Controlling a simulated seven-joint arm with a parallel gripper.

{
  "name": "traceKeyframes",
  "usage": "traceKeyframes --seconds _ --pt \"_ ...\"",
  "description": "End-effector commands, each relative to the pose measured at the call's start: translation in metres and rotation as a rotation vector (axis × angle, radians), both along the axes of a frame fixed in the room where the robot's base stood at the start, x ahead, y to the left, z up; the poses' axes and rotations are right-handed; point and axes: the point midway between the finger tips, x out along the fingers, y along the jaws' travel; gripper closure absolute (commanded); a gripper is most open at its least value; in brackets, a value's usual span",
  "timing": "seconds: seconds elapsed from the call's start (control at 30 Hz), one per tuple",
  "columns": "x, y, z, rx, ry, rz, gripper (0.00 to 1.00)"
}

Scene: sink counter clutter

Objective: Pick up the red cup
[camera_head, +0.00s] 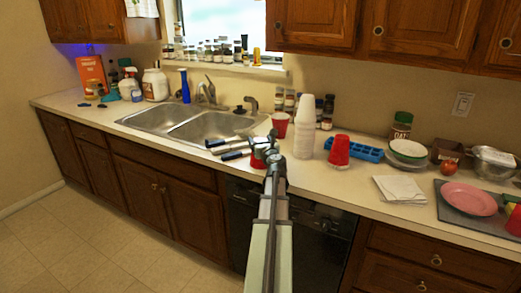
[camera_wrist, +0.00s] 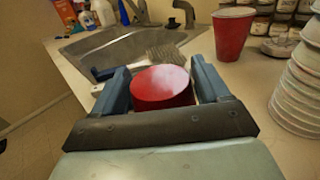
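A red cup (camera_wrist: 162,88) stands upside down on the counter between the two fingers of my gripper (camera_wrist: 160,76) in the wrist view. Its round base faces up. My fingers are spread wide, one on each side of it, and I see no clear grip on it. In the head view my gripper (camera_head: 263,150) partly hides this red cup (camera_head: 257,162) near the counter's front edge. Another red cup (camera_head: 280,123) stands upright behind it and also shows in the wrist view (camera_wrist: 232,34). More red cups (camera_head: 339,150) stand upside down to the right.
A tall stack of white cups (camera_head: 304,128) stands right of my gripper. The metal sink (camera_head: 165,118) is to the left. Utensils (camera_head: 228,148) lie beside the sink. A blue ice tray (camera_head: 367,152), bowls (camera_head: 408,150), a napkin (camera_head: 400,189) and a pink plate (camera_head: 469,199) are farther right.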

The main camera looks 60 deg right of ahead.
Motion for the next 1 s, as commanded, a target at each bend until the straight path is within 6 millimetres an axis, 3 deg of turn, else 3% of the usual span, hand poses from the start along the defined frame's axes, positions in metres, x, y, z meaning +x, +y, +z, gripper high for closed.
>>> traceKeyframes --seconds 0.33,0.77,1.0 --pt "0.000 0.000 0.000 0.000 0.000 0.000 0.57" --pt "0.000 0.000 0.002 -0.001 0.001 0.000 0.59" --pt "0.000 0.000 0.027 -0.003 0.000 0.000 0.59"
